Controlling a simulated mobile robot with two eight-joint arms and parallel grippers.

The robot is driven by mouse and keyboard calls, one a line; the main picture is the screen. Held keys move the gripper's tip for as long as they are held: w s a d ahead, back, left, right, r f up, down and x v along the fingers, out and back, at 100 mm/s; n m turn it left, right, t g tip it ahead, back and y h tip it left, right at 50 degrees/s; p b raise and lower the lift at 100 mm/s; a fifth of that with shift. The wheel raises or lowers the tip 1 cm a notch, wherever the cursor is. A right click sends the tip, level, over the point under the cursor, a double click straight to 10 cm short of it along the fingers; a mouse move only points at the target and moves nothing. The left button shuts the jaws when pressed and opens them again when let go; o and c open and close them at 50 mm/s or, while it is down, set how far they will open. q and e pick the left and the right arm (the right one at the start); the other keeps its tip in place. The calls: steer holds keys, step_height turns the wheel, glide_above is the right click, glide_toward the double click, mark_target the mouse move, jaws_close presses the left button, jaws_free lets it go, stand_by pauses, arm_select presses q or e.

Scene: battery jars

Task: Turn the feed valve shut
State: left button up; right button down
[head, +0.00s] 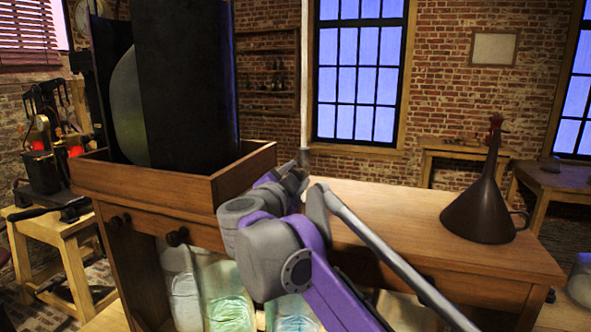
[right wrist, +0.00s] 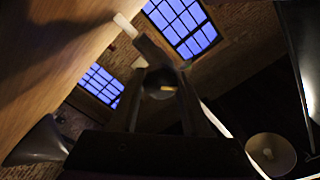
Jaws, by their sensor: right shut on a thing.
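My right gripper (head: 296,170) is at the back edge of the wooden bench, partly hidden by my own wrist. In the right wrist view its fingers (right wrist: 163,68) are closed on a grey bar (right wrist: 150,48) with a pale end (right wrist: 125,25). In the head view a thin pale upright rod (head: 304,75) with a grey lower end (head: 304,156) stands right at the gripper. I cannot tell for certain which of these parts is the feed valve, or how far it is turned. My left gripper is out of view.
A wooden tray (head: 245,172) with tall dark panels and a pale disc stands left on the bench. A dark funnel-shaped can (head: 482,210) stands at the right. Glass jars (head: 228,290) sit below. The bench top (head: 385,205) between is mostly clear.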

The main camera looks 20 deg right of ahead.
steer(key=m+p, duration=0.1)
steer(key=m, duration=0.3)
steer(key=shift+m, duration=0.3)
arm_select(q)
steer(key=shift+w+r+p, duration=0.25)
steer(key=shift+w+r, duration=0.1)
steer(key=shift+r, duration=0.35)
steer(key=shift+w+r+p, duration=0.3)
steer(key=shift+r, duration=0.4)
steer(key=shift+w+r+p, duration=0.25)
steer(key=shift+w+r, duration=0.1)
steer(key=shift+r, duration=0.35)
arm_select(e)
steer(key=shift+f+m, duration=0.1)
steer(key=shift+m, duration=1.8)
steer(key=shift+c, duration=2)
jaws_free()
